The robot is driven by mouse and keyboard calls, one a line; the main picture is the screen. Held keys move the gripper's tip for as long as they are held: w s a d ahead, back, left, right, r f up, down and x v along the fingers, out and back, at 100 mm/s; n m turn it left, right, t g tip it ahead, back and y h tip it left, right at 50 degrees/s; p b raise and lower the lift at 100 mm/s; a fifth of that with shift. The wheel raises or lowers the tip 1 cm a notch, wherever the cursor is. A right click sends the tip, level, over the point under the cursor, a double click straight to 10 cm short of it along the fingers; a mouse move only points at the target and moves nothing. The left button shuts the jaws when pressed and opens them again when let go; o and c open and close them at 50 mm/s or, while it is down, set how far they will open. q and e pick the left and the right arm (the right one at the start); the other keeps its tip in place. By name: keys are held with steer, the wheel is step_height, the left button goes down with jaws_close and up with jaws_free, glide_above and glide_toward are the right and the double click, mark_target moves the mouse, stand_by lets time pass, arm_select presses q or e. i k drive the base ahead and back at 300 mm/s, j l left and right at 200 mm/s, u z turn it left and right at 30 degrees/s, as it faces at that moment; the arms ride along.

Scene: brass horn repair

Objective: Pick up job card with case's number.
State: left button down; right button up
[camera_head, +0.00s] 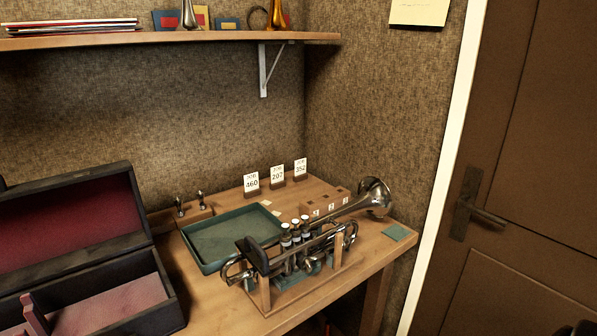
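Three white job cards stand upright in small dark holders at the back of the bench. The left card (251,182) reads JOB 460, the middle card (277,174) seems to read JOB 207, and the right card (300,167) seems to read JOB 352. An open dark case (72,224) with a red lining is at the left. I see no readable number on the case from here.
A silver trumpet (345,208) rests on a wooden stand in front of the cards. A green tray (205,262) lies left of it. A wooden block with small labels (322,204) is behind the trumpet. A shelf (190,37) hangs above. A door (540,170) is at right.

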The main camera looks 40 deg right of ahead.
mark_target(300, 174)
steer(key=l+z, duration=0.1)
steer(key=z, duration=0.25)
steer(key=l+z, duration=0.1)
steer(key=z, duration=0.25)
steer(key=i+z, duration=0.1)
steer(key=z, duration=0.25)
